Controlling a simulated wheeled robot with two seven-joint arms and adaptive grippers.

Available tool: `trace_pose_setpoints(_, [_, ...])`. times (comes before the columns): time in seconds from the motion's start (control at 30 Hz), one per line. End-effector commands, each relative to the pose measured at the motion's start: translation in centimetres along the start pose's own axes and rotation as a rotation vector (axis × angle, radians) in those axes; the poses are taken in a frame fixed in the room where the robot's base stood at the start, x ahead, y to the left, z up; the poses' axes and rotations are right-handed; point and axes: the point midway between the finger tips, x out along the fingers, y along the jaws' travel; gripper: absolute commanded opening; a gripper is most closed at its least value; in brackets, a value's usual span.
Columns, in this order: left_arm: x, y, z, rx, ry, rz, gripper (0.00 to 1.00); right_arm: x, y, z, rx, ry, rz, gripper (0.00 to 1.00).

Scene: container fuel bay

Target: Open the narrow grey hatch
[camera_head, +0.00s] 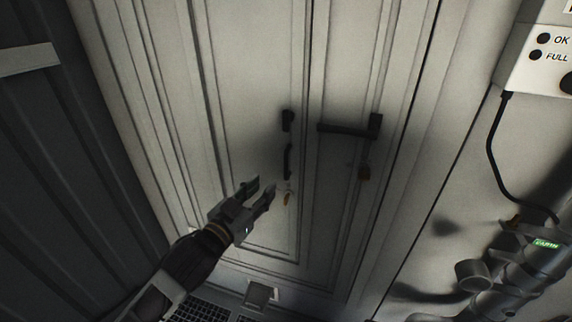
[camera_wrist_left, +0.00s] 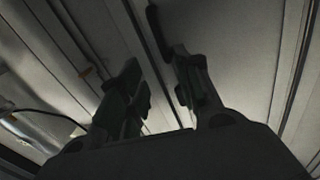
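The pale grey hatch front shows a wider left panel (camera_head: 245,60) and a narrower right panel (camera_head: 345,70); I cannot tell which one the task means. My left gripper (camera_head: 262,187) is open and empty, just below left of the upright handle. The wrist view shows its parted fingers (camera_wrist_left: 158,80).
A dark ribbed wall (camera_head: 60,170) stands at the left. At the right are a white box (camera_head: 540,60) marked OK and FULL, a hanging black cable (camera_head: 492,150), and dark pipes (camera_head: 500,285) with a green label. A floor grating (camera_head: 200,310) shows at the bottom.

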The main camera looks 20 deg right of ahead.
Motion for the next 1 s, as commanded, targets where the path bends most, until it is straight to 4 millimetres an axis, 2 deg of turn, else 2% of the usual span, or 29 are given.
trace_pose_setpoints(0.23, [0.0, -0.2, 0.4, -0.077, -0.017, -0.008, 0.34, 0.0, 0.0, 0.0, 0.0, 0.0, 0.0, 0.4])
trace_pose_setpoints(0.67, [0.1, -0.2, 0.4, -0.084, -0.017, -0.008, 0.34, 0.0, 0.0, 0.0, 0.0, 0.0, 0.0, 0.4])
trace_pose_setpoints(1.0, [1.8, -0.2, 0.3, -0.085, -0.016, -0.008, 0.34, -0.3, 0.0, 0.0, 0.0, 0.0, 0.0, 0.4])
